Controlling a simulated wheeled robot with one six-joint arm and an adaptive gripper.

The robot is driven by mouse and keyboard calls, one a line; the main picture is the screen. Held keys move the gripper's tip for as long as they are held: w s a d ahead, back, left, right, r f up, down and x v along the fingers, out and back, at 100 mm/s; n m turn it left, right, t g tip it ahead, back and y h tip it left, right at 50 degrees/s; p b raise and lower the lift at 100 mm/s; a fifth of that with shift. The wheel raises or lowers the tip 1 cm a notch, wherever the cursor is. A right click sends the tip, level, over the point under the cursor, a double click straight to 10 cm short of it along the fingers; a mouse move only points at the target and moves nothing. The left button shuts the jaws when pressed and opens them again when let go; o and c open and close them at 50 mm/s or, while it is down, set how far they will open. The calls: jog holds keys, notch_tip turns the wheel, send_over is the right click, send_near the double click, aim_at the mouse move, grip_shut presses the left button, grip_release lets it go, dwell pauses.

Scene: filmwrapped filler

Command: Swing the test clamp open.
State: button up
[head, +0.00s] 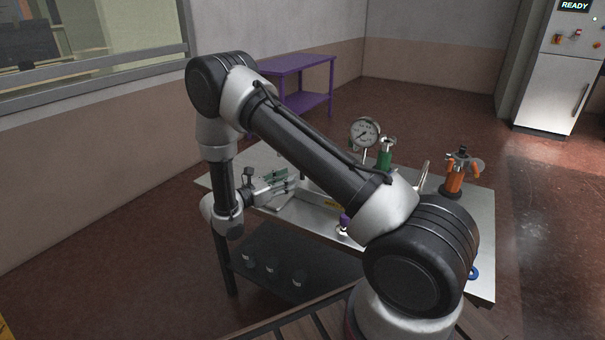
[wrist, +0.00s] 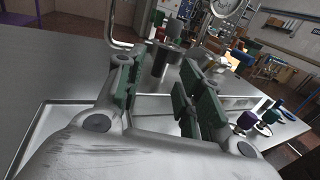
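My gripper (head: 285,186) is low over the left part of the steel table, its fingers pointing right in the head view. In the wrist view its green-padded fingers (wrist: 162,88) are apart, with nothing held between them. A dark upright cylinder (wrist: 166,61) stands beyond the fingertips, apparently not touched. A bent metal bar (wrist: 110,28) rises behind the left finger. I cannot tell for certain which part is the test clamp; my arm hides much of the table's middle in the head view.
The table (head: 478,225) carries a round gauge (head: 364,132), a green fitting (head: 384,157) and an orange fitting (head: 455,178). Purple (wrist: 246,120) and blue (wrist: 268,117) knobs stand to the right in the wrist view. A purple table (head: 300,66) stands behind; floor at right is clear.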

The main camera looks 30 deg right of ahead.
jog(key=x, duration=0.7)
